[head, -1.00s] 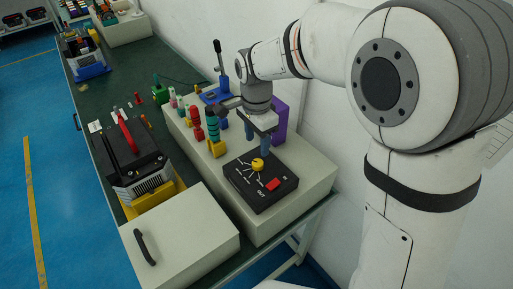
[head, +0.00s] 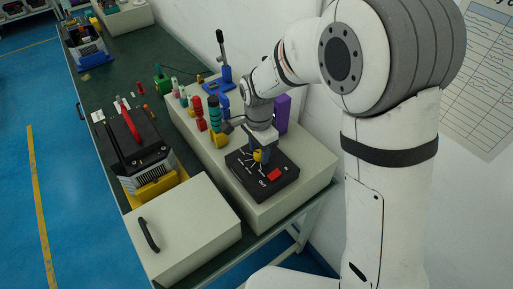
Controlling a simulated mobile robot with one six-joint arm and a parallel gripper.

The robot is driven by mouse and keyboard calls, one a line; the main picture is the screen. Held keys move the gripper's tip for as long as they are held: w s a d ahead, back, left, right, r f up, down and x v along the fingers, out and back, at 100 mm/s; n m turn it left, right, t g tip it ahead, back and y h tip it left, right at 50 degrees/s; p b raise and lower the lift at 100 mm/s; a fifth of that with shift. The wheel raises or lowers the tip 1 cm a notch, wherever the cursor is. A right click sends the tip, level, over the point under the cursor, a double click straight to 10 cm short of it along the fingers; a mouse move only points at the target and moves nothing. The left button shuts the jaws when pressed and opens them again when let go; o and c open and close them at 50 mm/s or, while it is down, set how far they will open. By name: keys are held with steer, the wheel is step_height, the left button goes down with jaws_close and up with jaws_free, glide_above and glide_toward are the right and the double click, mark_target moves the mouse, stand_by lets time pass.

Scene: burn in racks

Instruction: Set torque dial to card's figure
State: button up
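The torque dial is a yellow knob (head: 259,156) on top of a black box (head: 262,182) with white marks around the knob and a red patch near its front. The box sits on the right cream cabinet. My gripper (head: 260,153) points down over the box, with its fingers at the knob and partly hiding it. The gap between the fingers is too small to judge, so I cannot tell whether they grip it. A small white card (head: 97,116) lies on the left near the black device; its writing is too small to read, and I cannot tell whether it is the task's card.
Red and green-and-black upright tools (head: 214,115) stand just behind the box, near my gripper. A blue stand with a lever (head: 222,75) and a purple block (head: 283,112) are farther back. A cream cabinet with a black handle (head: 149,234) is at front left.

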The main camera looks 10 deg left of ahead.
mark_target(258, 152)
steer(key=c, duration=0.7)
steer(key=shift+a, duration=0.15)
steer(key=shift+r, duration=0.15)
stand_by(0.8)
steer(key=o, duration=0.9)
steer(key=shift+o, duration=0.2)
step_height(258, 152, up, 8)
steer(key=shift+f+b, duration=0.2)
steer(key=shift+b, duration=0.5)
steer(key=shift+w, duration=0.1)
